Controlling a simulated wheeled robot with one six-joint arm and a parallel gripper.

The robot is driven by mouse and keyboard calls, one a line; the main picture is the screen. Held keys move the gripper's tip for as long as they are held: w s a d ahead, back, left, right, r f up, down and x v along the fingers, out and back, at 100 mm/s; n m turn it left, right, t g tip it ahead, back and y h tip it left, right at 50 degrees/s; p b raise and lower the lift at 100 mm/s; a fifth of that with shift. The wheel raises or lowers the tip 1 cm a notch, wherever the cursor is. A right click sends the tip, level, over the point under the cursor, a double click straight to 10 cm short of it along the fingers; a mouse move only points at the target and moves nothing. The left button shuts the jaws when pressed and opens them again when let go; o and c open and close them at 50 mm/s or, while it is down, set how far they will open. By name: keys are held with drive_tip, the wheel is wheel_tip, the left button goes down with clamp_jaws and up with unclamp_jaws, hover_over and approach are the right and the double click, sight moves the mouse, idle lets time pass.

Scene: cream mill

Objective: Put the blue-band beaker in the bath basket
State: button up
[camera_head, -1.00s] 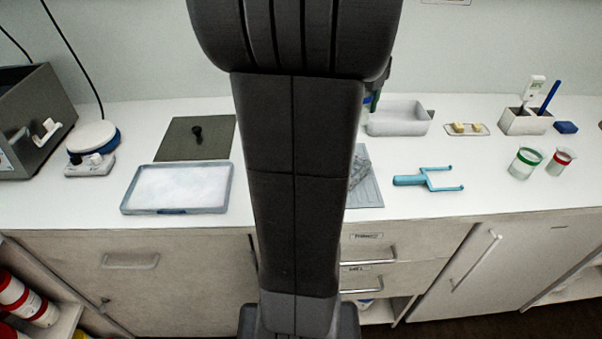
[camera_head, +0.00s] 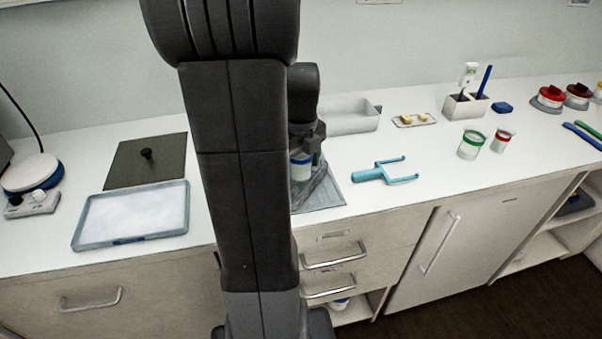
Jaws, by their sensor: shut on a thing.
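The blue-band beaker (camera_head: 300,171) is whitish with a blue band near its top. It shows just right of my arm's dark column, which hides part of it. My gripper (camera_head: 303,150) is shut on the beaker near its top and holds it upright over the grey mat (camera_head: 333,198). Its fingers are partly hidden. I cannot make out a bath basket. A sliver of a grey box (camera_head: 4,156), possibly the bath, shows at the far left edge.
A shallow tray (camera_head: 80,238), a dark plate (camera_head: 125,168) and a round-topped device (camera_head: 30,172) stand left. Right are a pale bin (camera_head: 350,120), a blue forked tool (camera_head: 370,174), a green-band beaker (camera_head: 471,145) and a red-band beaker (camera_head: 501,141). Bare counter lies in front of these beakers.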

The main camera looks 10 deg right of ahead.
sight(301, 173)
drive_tip(key=shift+f, duration=1.55)
drive_tip(key=shift+f, duration=0.2)
drive_tip(key=o, duration=1)
drive_tip(key=shift+r, duration=0.1)
wheel_tip(301, 173, up, 12)
drive_tip(key=shift+r+p, duration=0.15)
drive_tip(key=shift+p, duration=0.15)
